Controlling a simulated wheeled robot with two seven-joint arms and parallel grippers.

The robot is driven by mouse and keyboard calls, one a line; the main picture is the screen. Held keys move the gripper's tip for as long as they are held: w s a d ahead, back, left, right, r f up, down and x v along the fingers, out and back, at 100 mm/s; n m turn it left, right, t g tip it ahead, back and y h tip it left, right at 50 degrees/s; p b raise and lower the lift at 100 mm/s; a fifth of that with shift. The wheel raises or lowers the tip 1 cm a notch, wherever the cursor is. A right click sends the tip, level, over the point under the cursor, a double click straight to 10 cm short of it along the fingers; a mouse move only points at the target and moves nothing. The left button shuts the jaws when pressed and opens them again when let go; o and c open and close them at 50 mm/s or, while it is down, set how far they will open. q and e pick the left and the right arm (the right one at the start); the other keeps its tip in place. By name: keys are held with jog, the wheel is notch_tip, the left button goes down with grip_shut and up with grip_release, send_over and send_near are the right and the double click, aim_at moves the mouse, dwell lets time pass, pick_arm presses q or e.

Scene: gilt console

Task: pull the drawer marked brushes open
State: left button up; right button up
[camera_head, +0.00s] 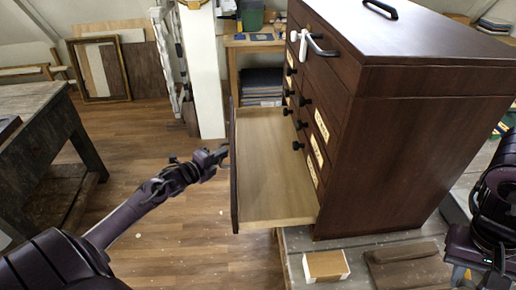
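A dark brown chest (385,140) has several drawers with black knobs and pale labels, too small to read here. One low drawer (270,165) is pulled far out to the left; its pale wooden inside looks empty. Its front (234,170) is seen edge-on, so its label and knob are hidden and I cannot tell which name it bears. My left gripper (221,155) is at the outer side of that front, close to or touching it; whether its fingers are closed on a knob is not clear. My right arm shows at the right edge, its fingers not made out.
A small pale box (325,266) and a brown flat piece (408,268) lie in front of the chest. A grey wooden table (38,125) stands at left. A white post (203,75) rises behind the drawer. Wooden floor left of the drawer is mostly clear.

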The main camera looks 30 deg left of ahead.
pick_arm(q)
jog(key=shift+o, duration=0.9)
jog(key=shift+a, duration=0.15)
pick_arm(e)
jog(key=shift+a, duration=0.1)
pick_arm(q)
jog(key=shift+s, duration=0.15)
